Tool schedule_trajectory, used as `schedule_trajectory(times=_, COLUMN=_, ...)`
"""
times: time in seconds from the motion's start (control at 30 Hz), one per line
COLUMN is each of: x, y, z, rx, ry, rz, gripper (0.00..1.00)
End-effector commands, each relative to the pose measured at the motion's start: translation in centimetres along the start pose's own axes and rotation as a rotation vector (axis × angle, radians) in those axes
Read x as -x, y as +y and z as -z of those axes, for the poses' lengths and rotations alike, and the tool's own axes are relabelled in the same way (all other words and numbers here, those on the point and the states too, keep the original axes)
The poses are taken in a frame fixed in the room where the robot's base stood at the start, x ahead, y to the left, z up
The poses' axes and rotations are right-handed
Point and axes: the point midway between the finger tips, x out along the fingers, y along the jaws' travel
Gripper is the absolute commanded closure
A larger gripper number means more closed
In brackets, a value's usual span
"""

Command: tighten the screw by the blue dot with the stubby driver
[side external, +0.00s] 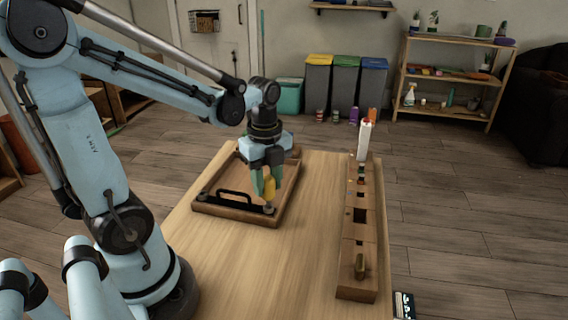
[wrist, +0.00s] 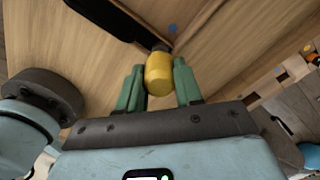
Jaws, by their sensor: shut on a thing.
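My gripper (side external: 264,184) is shut on the yellow handle of the stubby driver (side external: 270,188). In the wrist view the driver (wrist: 158,74) sits between the two green fingertips (wrist: 160,86). Its tip points down at the near right corner of a wooden tray (side external: 232,212), by one end of a black handle (side external: 236,196). A blue dot (wrist: 172,28) shows on the wood just beyond the driver in the wrist view. The driver hides the screw under it, so I cannot tell whether the tip touches the screw.
A long wooden rack (side external: 357,285) with slots runs along the table's right side. It holds a tall white item (side external: 364,138) and several small items. The table (side external: 310,245) is bare between tray and rack. Bins and shelves stand well behind.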

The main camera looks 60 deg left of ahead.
Motion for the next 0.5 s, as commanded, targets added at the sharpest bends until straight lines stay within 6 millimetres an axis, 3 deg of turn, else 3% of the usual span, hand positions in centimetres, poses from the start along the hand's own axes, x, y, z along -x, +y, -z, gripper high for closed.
schedule_trajectory(times=0.23, x=-0.01, y=0.06, z=0.06, rx=-0.03, ry=0.002, rz=-0.002, gripper=0.93)
schedule_trajectory(times=0.5, x=-0.01, y=0.06, z=0.06, rx=-0.262, ry=0.002, rz=-0.003, gripper=0.93)
